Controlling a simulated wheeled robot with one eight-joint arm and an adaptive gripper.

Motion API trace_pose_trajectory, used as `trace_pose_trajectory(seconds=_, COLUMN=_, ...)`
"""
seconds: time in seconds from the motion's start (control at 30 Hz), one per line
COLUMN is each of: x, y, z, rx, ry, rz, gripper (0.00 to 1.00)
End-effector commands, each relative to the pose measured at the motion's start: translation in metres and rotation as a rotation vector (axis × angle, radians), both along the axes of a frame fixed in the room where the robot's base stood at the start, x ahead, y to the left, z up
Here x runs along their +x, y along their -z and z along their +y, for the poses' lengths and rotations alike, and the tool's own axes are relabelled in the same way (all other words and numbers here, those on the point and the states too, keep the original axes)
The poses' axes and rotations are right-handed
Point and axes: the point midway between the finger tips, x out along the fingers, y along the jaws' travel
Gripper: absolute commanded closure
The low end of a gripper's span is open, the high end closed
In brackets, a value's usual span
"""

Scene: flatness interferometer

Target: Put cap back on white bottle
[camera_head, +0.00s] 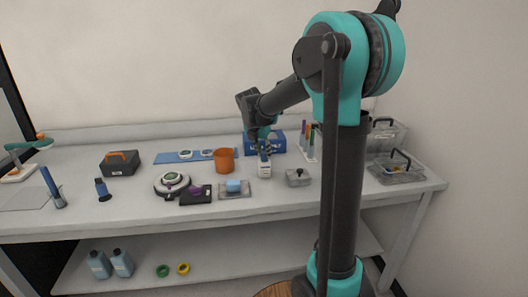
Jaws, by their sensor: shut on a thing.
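The white bottle (265,170) stands upright near the middle of the bench, just right of the orange cup. It is small in the picture and carries a marking on its side. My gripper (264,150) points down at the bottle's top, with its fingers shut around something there. The fingers cover the bottle's neck. I cannot make out a separate cap, nor tell whether the held thing is the cap or the bottle's upper part. No loose cap can be made out on the bench.
The orange cup (224,160) stands left of the bottle. A tray with a blue roll (234,187) lies in front, a grey lidded box (298,177) to the right. A blue box (277,142) and a rack of coloured tubes (308,140) stand behind. Clear baskets (397,168) are far right.

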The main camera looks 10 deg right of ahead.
Motion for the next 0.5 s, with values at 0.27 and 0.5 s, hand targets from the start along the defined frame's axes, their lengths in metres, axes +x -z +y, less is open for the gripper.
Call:
trace_pose_trajectory(seconds=0.27, x=0.0000, y=0.0000, z=0.0000, rx=0.000, ry=0.000, rz=0.000, gripper=0.83)
trace_pose_trajectory(seconds=0.5, x=0.0000, y=0.0000, z=0.0000, rx=0.000, ry=0.000, rz=0.000, gripper=0.54)
